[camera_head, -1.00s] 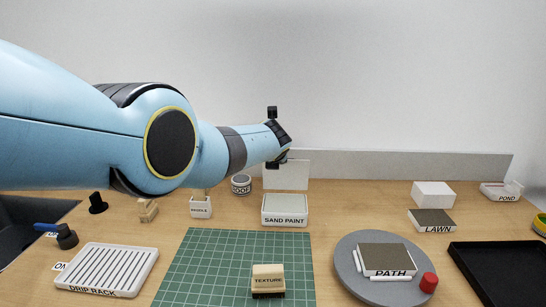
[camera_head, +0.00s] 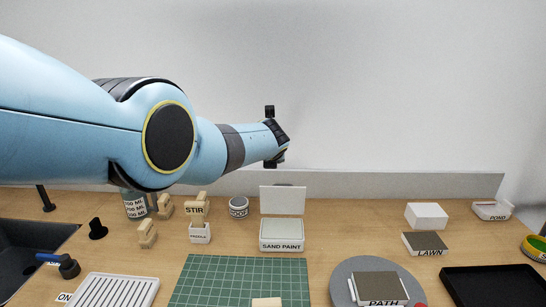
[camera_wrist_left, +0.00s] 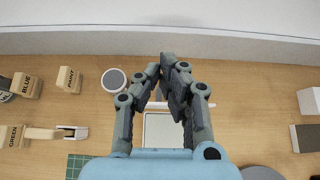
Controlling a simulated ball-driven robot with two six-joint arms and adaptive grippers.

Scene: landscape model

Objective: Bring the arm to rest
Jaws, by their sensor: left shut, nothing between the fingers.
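My left arm (camera_head: 150,135) comes in from the left in the head view and reaches out level above the table, towards the back wall. My right gripper is not in view.
A green mat (camera_head: 240,275), a drip rack (camera_head: 113,291), a grey disc (camera_head: 345,275) and a black tray (camera_head: 495,284) lie in front. Air around the arm is clear.

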